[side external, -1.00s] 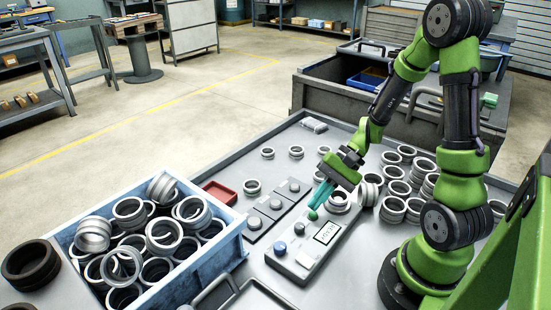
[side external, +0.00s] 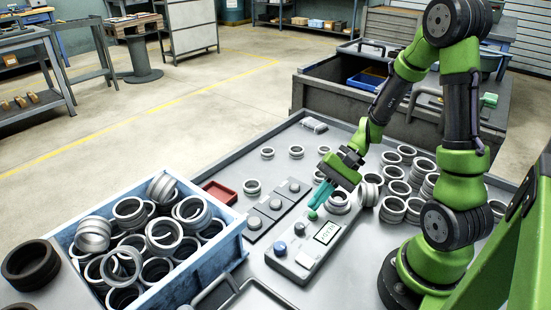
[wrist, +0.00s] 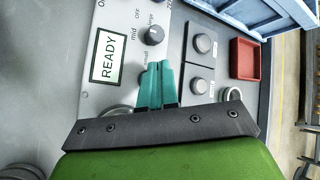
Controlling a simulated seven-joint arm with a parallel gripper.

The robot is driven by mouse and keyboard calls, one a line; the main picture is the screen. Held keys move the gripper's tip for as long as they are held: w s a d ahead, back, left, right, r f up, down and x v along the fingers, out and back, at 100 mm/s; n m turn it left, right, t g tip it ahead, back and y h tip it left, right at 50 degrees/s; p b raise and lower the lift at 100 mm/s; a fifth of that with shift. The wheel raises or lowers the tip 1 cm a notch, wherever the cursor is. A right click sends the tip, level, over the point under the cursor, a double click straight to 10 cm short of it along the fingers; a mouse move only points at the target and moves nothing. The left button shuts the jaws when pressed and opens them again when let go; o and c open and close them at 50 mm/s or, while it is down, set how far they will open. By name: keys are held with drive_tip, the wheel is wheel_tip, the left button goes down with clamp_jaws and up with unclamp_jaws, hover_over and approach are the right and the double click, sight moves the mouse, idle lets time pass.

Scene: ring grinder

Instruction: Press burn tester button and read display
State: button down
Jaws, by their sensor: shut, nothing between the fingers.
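The tester (side external: 290,268) is a light grey panel on the bench. It carries a blue knob (side external: 280,248), a dark knob (side external: 299,229) and a display (side external: 327,232). The display (wrist: 108,60) reads READY in the wrist view; its text is too small to read surely from the side. My gripper (side external: 313,211) is shut and empty, teal fingers pointing down at the panel's far end. A green round spot, apparently a button, shows at the tips; whether they touch or press it I cannot tell. In the wrist view the fingertips (wrist: 160,66) lie just below the dark knob (wrist: 153,36).
A blue crate (side external: 222,262) full of metal rings stands to the left. A plate with several round buttons (side external: 276,204) lies beside the tester, with a red tray (side external: 219,192) beyond. Loose rings (side external: 395,208) crowd the bench near my arm.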

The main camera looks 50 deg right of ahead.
drive_tip(key=shift+f, duration=0.15)
drive_tip(key=shift+f, duration=0.3)
